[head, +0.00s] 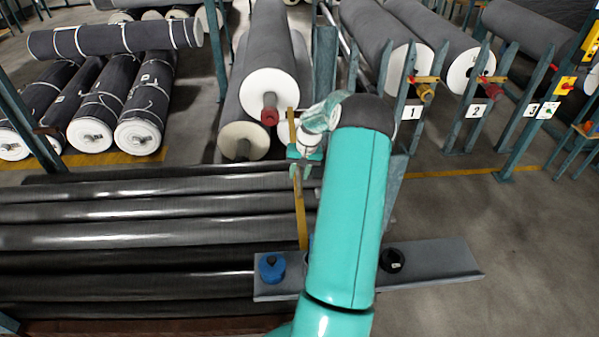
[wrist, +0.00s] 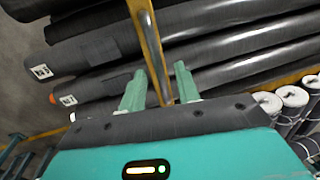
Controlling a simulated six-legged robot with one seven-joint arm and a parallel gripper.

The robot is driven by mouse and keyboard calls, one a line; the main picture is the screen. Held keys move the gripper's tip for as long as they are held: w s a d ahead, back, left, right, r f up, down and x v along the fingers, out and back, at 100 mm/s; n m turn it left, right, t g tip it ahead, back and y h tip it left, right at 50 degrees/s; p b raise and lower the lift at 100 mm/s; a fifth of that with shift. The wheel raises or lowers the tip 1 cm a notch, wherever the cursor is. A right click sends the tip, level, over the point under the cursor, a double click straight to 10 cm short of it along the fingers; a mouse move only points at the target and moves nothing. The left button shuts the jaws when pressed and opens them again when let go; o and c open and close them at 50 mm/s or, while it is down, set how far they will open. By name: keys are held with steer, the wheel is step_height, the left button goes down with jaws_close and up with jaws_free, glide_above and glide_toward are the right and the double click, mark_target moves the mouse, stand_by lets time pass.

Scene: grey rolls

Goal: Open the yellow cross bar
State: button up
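The yellow cross bar (head: 301,215) is a long thin bar in the middle of the head view, running from beside the large rolls down towards the grey shelf. In the wrist view the yellow bar (wrist: 157,62) slants from the top edge down between my fingers, with a grey metal handle or rod (wrist: 150,38) along it. My gripper (head: 301,171) is at the bar in the head view, partly hidden by my arm. In the wrist view my gripper (wrist: 159,70) has its two green fingers apart, one on each side of the bar. I cannot tell if they touch it.
Dark shiny rolls (head: 140,235) lie stacked at the left of the bar. A grey shelf (head: 440,262) carries a blue round object (head: 271,267) and a black one (head: 392,260). Numbered roll stands (head: 411,113) stand at the right. Floor (head: 530,235) is clear at the right.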

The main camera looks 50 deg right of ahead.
jaws_close()
steer(key=shift+r, duration=0.15)
